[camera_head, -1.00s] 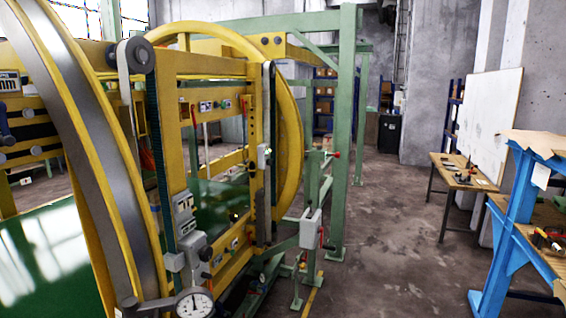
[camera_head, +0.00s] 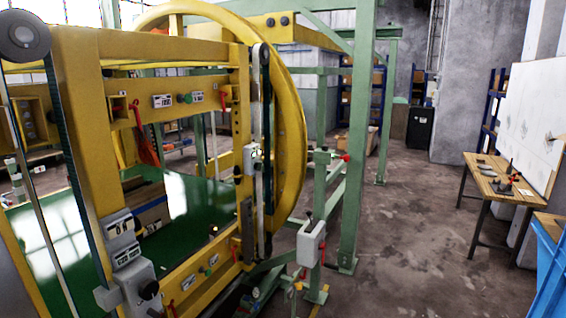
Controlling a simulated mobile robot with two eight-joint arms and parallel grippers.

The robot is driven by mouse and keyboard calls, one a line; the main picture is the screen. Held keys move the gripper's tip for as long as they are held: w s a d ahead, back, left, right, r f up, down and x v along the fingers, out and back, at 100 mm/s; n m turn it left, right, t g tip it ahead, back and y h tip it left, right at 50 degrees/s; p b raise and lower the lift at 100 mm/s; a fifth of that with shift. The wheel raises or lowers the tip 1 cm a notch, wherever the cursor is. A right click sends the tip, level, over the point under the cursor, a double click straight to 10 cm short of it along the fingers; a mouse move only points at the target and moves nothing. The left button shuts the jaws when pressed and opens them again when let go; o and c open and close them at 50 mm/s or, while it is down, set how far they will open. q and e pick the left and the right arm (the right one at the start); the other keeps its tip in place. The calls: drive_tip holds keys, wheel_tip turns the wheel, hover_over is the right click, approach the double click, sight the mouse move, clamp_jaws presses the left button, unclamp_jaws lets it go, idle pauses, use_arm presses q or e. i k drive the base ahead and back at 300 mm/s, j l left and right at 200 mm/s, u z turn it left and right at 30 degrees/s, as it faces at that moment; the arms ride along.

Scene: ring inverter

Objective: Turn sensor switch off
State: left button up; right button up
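None of the visible parts is clearly readable as the sensor switch. A light grey box (camera_head: 311,243) is fixed to a green post beside the ring machine, with a small red part at its right side. A small grey device (camera_head: 252,159) sits on the yellow frame's right upright. Grey boxes with a small display (camera_head: 119,224) are mounted on the frame at lower left. Neither of my grippers shows.
The yellow ring machine (camera_head: 292,120) with a green bed (camera_head: 180,215) fills the left half. A green column (camera_head: 362,150) stands right of it.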

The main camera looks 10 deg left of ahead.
sight(257, 166)
drive_tip(key=i, duration=0.5)
drive_tip(key=i+j+z, duration=0.15)
drive_tip(key=i, duration=0.85)
drive_tip(key=j+z, duration=0.05)
